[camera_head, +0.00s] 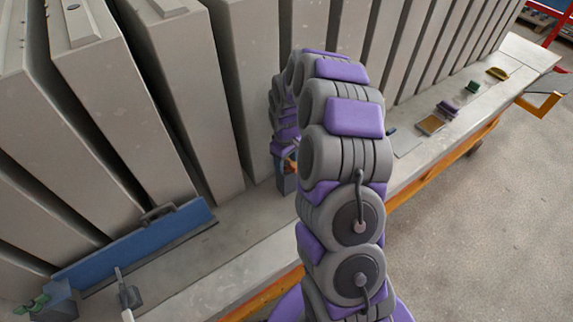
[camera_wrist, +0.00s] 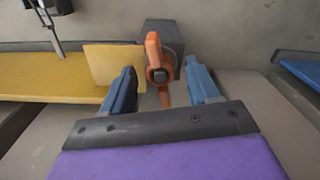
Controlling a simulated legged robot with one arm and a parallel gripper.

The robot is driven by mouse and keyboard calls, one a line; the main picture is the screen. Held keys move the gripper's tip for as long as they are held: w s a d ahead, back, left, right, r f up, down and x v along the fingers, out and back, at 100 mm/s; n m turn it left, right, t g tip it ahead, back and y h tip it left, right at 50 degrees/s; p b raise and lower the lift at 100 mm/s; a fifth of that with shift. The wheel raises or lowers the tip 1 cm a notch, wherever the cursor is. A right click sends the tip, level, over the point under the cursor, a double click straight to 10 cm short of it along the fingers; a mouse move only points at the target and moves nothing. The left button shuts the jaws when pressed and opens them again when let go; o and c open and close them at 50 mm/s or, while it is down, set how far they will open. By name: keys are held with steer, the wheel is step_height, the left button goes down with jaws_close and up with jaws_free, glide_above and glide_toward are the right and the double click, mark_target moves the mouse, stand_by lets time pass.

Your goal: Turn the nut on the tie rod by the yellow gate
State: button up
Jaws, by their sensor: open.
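In the wrist view an orange nut (camera_wrist: 156,58) with a lobe above and a tail below sits around the dark end of the tie rod (camera_wrist: 160,75). A grey block (camera_wrist: 166,33) is behind it. The yellow gate (camera_wrist: 50,76) lies to its left, with an upright yellow plate (camera_wrist: 112,62) close beside the nut. My gripper (camera_wrist: 163,72) is open, its two blue fingers on either side of the nut, with visible gaps; I cannot tell whether the tips reach its depth. In the head view my arm hides the nut and most of the gripper.
Tall grey panels (camera_head: 190,90) stand in a row along the ledge. A blue gate (camera_head: 140,243) lies at the lower left. Small blocks and plates (camera_head: 431,124) sit on the ledge at right. Clear concrete floor (camera_head: 480,200) is at right. A blue piece (camera_wrist: 300,72) is at right in the wrist view.

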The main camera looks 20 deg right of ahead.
step_height(320, 180, up, 17)
steer(key=p, duration=0.1)
steer(key=shift+r, duration=0.15)
stand_by(0.4)
steer(key=o, duration=0.3)
steer(key=shift+o, duration=0.8)
steer(key=shift+w+n, duration=0.1)
steer(key=shift+n, duration=0.5)
steer(key=o, duration=0.3)
steer(key=n, duration=0.2)
steer(key=shift+n, duration=0.4)
steer(key=n+b, duration=0.9)
steer(key=n, duration=0.5)
glide_toward(286, 162)
step_height(286, 162, down, 10)
steer(key=shift+r, duration=0.25)
